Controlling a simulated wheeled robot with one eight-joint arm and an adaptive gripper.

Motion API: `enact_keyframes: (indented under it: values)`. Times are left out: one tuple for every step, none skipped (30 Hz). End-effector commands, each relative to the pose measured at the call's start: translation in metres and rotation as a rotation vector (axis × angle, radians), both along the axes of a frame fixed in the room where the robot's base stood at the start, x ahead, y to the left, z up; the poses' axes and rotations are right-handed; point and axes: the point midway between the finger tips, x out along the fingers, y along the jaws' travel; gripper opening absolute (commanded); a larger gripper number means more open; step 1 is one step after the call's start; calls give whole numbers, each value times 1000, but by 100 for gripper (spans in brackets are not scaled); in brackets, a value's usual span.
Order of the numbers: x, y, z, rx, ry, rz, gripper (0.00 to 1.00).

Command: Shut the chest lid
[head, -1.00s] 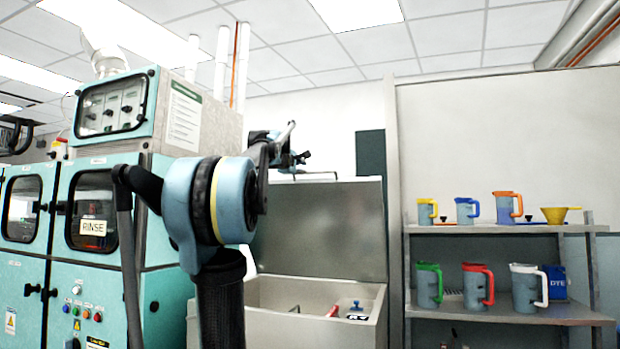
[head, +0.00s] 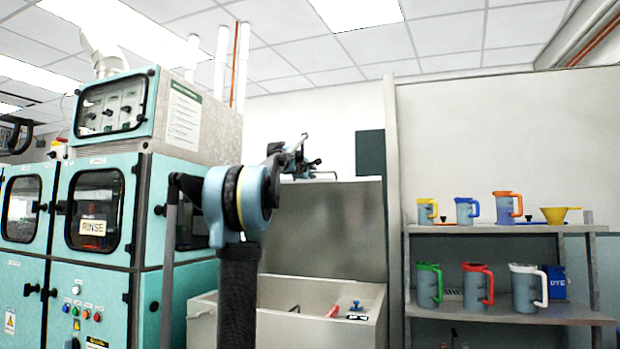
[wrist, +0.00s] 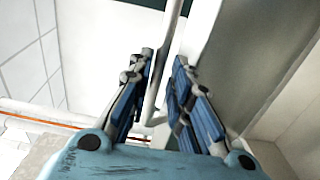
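The chest's grey lid (head: 325,235) stands raised and near upright at the back of the open chest (head: 208,318) in the head view. A thin bar handle (head: 330,173) runs along the lid's top edge. My gripper (head: 316,168) is at the left part of that top edge, partly hidden by my arm. In the wrist view my gripper (wrist: 160,95) has its blue-padded fingers apart, with the pale handle bar (wrist: 156,85) running between them. A gap shows between the bar and the right finger; I cannot tell whether the left finger touches it.
Several small items, one red (head: 333,311), lie inside the chest. A teal rinse machine (head: 100,225) stands to the left. A shelf rack (head: 465,312) with coloured-handled jugs stands to the right, close beside the chest.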

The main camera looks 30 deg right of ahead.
Motion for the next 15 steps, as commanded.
enact_keyframes:
  values:
    - [4,-6,0,0,0,-1,19]
    - [6,-8,0,0,0,-1,19]
    - [9,-11,0,0,0,0,19]
    - [11,-13,0,0,0,0,19]
    - [13,-15,1,0,0,0,19]
    - [15,-17,1,0,0,0,19]
    - [16,-18,1,0,0,0,19]
    - [17,-19,0,0,0,0,19]
    - [18,-20,1,0,0,1,19]
    - [19,-21,1,0,0,1,19]
    - [19,-22,1,0,0,1,19]
    - [20,-22,1,0,0,1,19]
    - [20,-23,0,0,0,1,19]
    - [20,-23,0,0,0,1,19]
    - [20,-23,0,0,0,1,19]
